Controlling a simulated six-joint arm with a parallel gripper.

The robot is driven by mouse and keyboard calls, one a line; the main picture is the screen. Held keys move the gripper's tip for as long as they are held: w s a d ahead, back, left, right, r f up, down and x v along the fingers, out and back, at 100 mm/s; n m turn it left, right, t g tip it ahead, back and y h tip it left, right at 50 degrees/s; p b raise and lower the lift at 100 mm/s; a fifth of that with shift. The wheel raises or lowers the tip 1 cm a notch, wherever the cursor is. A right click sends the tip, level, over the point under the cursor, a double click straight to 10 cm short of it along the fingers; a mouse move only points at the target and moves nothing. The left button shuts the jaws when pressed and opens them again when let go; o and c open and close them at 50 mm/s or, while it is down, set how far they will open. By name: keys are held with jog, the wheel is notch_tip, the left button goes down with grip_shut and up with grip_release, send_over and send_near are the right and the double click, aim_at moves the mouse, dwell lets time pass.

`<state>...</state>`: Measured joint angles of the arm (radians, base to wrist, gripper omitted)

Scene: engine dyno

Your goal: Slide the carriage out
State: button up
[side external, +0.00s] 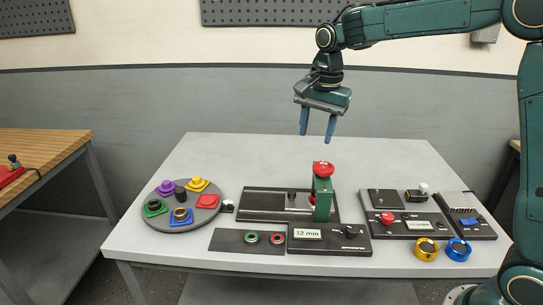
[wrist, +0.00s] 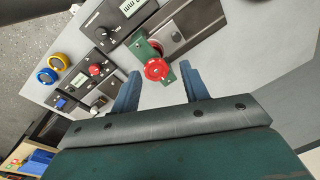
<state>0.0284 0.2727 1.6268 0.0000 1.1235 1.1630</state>
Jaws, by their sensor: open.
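A tall green block topped by a red knob (side external: 323,168) stands on a dark flat base (side external: 262,204) at the table's middle; it appears to be the carriage. In the wrist view the red knob (wrist: 157,69) and green part (wrist: 143,50) lie just beyond my fingertips. A readout (side external: 308,233) in front of the base shows "12 mm". My gripper (side external: 317,132) is open and empty, pointing down, well above the knob and apart from it. In the wrist view its two blue fingers (wrist: 160,82) are spread on either side of the knob.
A grey round tray (side external: 166,222) with several coloured pieces is on the left. A dark plate with green and red rings (side external: 264,238) lies in front. Control panels (side external: 405,225) and yellow (side external: 425,247) and blue (side external: 458,249) rings are on the right. The table's back is clear.

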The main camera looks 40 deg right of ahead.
aim_at(292, 191)
jog(key=w+f+m+g, duration=0.1)
jog(key=w+f+m, duration=0.3)
jog(key=w+f, duration=0.3)
jog(key=shift+w+d+f, duration=0.25)
jog(key=shift+w+d, duration=0.05)
jog(key=shift+d, duration=0.05)
jog(key=shift+f, duration=0.15)
notch_tip(292, 191, down, 14)
jog(key=shift+r, duration=0.25)
dwell(0.4)
grip_shut()
